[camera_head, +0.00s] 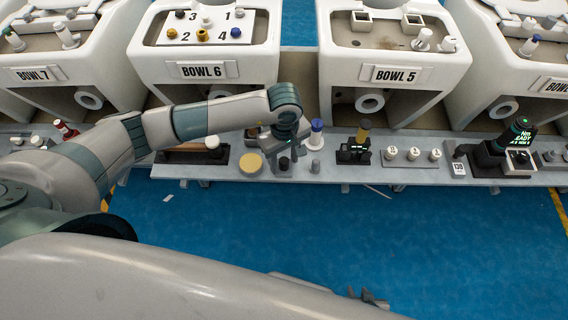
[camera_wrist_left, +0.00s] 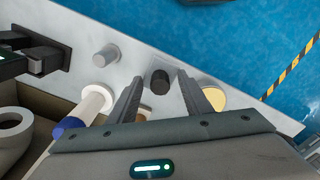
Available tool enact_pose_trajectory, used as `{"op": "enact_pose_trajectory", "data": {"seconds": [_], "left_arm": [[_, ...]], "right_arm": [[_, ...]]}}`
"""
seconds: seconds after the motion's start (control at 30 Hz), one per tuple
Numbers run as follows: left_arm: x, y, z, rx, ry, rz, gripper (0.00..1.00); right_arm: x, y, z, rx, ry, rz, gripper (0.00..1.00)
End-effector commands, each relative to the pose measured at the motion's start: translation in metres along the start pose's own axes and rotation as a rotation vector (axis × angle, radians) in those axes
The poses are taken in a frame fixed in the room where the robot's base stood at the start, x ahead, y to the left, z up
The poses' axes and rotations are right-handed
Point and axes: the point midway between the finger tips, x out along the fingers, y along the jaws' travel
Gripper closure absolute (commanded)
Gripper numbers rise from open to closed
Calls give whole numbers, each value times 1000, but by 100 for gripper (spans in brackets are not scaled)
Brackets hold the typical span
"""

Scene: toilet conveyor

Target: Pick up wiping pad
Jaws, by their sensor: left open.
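My left gripper (camera_head: 285,160) points down over the grey shelf. It is open in the left wrist view (camera_wrist_left: 160,80), its two fingers on either side of a short dark cylinder (camera_wrist_left: 158,82); I cannot tell whether they touch it. A round yellow pad-like disc (camera_head: 250,163) stands just left of the gripper in the head view. In the wrist view the disc (camera_wrist_left: 214,98) is beside the right finger, partly hidden by it. I cannot tell which of the two is the wiping pad. My right gripper (camera_head: 372,298) shows only partly at the bottom; its jaws are unclear.
A small grey cylinder (camera_head: 315,166) and a blue-and-white bottle (camera_head: 316,134) stand close right of the left gripper. A dark stand (camera_head: 354,153) is further right. Bowl 6 (camera_head: 204,71) and Bowl 5 (camera_head: 396,75) rise behind the shelf. The blue floor in front is mostly clear.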

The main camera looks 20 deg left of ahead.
Motion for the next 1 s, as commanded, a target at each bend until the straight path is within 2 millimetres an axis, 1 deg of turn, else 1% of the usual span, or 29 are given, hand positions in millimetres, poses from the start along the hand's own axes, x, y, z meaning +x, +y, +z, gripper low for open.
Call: {"op": "enact_pose_trajectory", "data": {"seconds": [0.43,0.47,0.5,0.57,0.6,0.63,1.0], "left_arm": [[0,0,0,0,0,0,55],[0,0,0,0,0,0,62],[0,0,0,0,0,0,72],[0,0,0,0,0,0,86],[0,0,0,0,0,0,96],[0,0,0,0,0,0,100],[-2,0,0,0,0,1,100]], "right_arm": [[0,0,-1,1,1,0,69],[0,0,-1,1,1,0,69],[0,0,-1,1,1,0,69],[0,0,-1,1,1,0,69],[0,0,-1,1,1,0,69],[0,0,-1,1,1,0,69],[1,0,0,1,-2,0,69]]}}
